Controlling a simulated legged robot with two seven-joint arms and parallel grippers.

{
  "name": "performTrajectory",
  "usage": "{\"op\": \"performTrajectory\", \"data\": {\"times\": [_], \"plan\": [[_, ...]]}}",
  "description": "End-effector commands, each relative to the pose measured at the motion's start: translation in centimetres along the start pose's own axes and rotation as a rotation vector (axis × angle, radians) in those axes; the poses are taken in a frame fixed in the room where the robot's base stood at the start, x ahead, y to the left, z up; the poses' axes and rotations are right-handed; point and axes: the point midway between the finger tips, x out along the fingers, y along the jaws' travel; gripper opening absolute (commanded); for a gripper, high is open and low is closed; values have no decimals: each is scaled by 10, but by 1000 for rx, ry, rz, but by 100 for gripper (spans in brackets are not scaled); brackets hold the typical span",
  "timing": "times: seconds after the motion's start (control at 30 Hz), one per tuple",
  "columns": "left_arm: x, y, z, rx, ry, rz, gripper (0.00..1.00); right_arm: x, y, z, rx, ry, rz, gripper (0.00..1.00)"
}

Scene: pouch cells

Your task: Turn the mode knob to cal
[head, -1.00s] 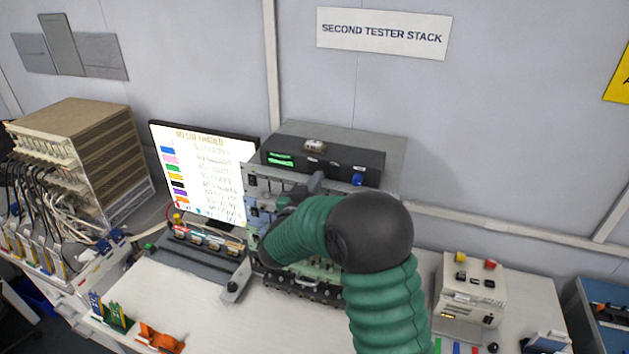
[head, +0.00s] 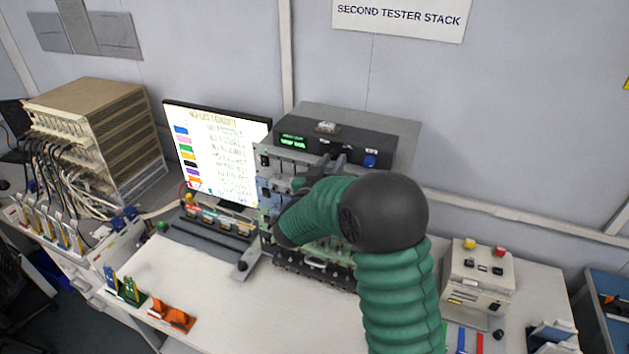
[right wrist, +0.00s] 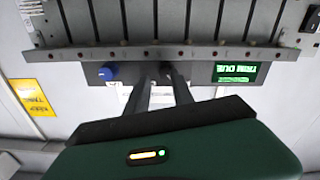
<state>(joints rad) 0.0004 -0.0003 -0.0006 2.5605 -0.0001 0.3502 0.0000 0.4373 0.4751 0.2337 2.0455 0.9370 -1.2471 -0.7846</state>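A tester stack stands right of the monitor. Its dark top unit (head: 300,138) carries a lit green display (head: 293,141) and a blue knob (head: 370,161). I cannot read whether this knob is the mode knob, or any cal mark. In the right wrist view the blue knob (right wrist: 107,73) is left of my fingers and the green display (right wrist: 237,72) is right of them. My right gripper (head: 332,162) is at the stack's front, its fingers slightly apart with a gap showing between them (right wrist: 158,78). It is not on the blue knob. My right arm hides part of the lower panels.
A lit monitor (head: 218,150) stands left of the stack. A cream box (head: 478,283) with red and yellow buttons is to the right. Orange and green holders (head: 172,316) stand at the bench's front left. The bench (head: 270,320) before the stack is mostly clear.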

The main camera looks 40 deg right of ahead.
Motion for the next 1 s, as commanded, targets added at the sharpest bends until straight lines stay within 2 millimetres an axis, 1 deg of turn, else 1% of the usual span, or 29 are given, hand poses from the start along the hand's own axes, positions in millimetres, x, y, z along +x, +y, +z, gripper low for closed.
{"op": "performTrajectory", "data": {"times": [0.07, 0.5, 0.63, 1.0], "plan": [[0, 0, 0, 1, 0, 0, 36, -8, -3, 3, -3, -7, -10, 45], [-2, 0, -1, 1, 0, 0, 36, -62, -10, -1, -12, -3, -18, 45], [-2, 0, -1, 1, 0, 0, 36, -73, -10, -2, -11, 1, -16, 45], [-4, 0, -1, 1, 0, 0, 36, -96, -7, -1, -5, -1, -15, 45]]}}
